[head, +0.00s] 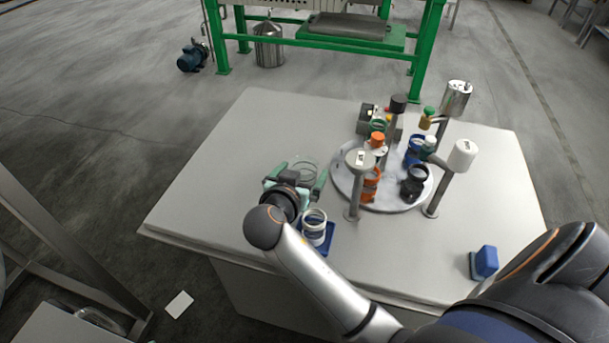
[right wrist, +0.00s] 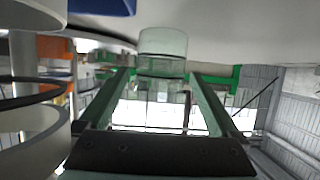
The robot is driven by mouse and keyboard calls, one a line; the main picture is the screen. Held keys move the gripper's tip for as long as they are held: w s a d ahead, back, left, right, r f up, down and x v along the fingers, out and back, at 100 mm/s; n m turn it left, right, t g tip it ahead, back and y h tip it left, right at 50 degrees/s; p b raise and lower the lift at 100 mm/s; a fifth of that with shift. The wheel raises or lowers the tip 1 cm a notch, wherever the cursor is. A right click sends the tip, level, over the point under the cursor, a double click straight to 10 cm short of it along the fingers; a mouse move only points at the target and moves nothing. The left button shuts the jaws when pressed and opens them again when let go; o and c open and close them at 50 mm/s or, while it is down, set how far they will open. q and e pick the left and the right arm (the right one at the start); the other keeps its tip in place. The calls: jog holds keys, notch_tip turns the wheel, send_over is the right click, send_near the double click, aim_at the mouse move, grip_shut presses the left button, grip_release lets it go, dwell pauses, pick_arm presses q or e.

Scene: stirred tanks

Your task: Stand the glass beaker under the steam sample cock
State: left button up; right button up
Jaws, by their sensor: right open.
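The clear glass beaker (head: 306,166) stands on the grey table, left of the round plate; it also shows in the right wrist view (right wrist: 163,45). My right gripper (head: 298,180) is open, its green fingers either side of the beaker. In the right wrist view the beaker lies between and just beyond the fingertips (right wrist: 160,76); I cannot tell whether they touch it. Several small cocks on posts stand around the round plate, with orange (head: 377,139), green (head: 429,112) and pale knobs. Their labels are too small to read, so I cannot tell which is the steam one. My left gripper is not in view.
A white ringed cup on a blue base (head: 316,228) stands close beside my right gripper. The round plate (head: 391,200) holds orange, blue and black cups. A blue block (head: 484,262) lies at the right. The table's left part (head: 215,190) is clear.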

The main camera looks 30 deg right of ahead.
jog(key=shift+c, duration=0.3)
grip_shut()
dwell(0.4)
jog(key=shift+r, duration=0.15)
